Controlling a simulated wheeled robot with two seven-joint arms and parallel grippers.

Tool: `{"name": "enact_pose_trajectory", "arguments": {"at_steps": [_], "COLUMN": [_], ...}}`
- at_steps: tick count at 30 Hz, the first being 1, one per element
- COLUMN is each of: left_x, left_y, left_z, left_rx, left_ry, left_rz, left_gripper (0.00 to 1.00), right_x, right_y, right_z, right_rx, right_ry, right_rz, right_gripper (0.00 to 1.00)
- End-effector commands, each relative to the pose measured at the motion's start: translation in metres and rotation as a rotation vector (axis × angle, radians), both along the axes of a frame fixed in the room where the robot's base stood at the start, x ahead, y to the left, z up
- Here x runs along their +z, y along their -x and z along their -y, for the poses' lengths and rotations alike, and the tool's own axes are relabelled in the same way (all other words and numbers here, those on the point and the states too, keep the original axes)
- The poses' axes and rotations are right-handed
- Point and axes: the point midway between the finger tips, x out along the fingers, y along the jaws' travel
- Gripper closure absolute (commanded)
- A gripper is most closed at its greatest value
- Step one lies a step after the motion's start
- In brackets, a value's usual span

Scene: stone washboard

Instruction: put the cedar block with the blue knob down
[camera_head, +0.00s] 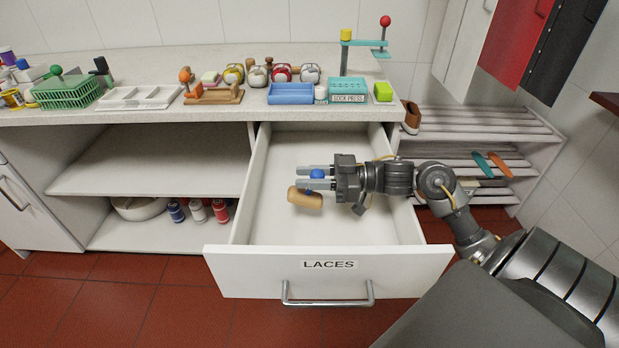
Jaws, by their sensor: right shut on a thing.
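The cedar block (304,199) is a tan wooden piece with a blue knob (317,174). My right gripper (316,178) is shut on the blue knob, with the block hanging just below the fingers. Block and gripper are over the open white drawer (245,200) labelled LACES. I cannot tell whether the block touches the drawer floor. My left gripper is not in view.
The drawer otherwise looks empty. The counter (140,58) above holds a green basket (66,92), a white tray (140,98), a blue tray (290,94) and a teal sock press (347,86). A slatted shoe rack (470,125) stands at the right.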

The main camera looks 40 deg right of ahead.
Motion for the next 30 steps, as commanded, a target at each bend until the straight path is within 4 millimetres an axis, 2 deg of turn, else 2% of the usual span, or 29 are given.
{"name": "enact_pose_trajectory", "arguments": {"at_steps": [21,22,26,30], "left_x": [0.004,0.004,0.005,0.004], "left_y": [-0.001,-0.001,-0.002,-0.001], "left_z": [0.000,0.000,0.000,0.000], "left_rx": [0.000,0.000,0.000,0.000], "left_ry": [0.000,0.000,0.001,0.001], "left_rz": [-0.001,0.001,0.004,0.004], "left_gripper": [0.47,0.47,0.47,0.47], "right_x": [-0.012,-0.012,-0.012,-0.012], "right_y": [0.001,0.001,0.000,0.000], "right_z": [0.000,0.000,0.000,0.000], "right_rx": [0.001,0.001,0.001,0.001], "right_ry": [-0.001,0.000,0.000,0.000], "right_rz": [-0.001,-0.001,-0.002,-0.002], "right_gripper": [1.00,0.69,0.52,0.51]}}
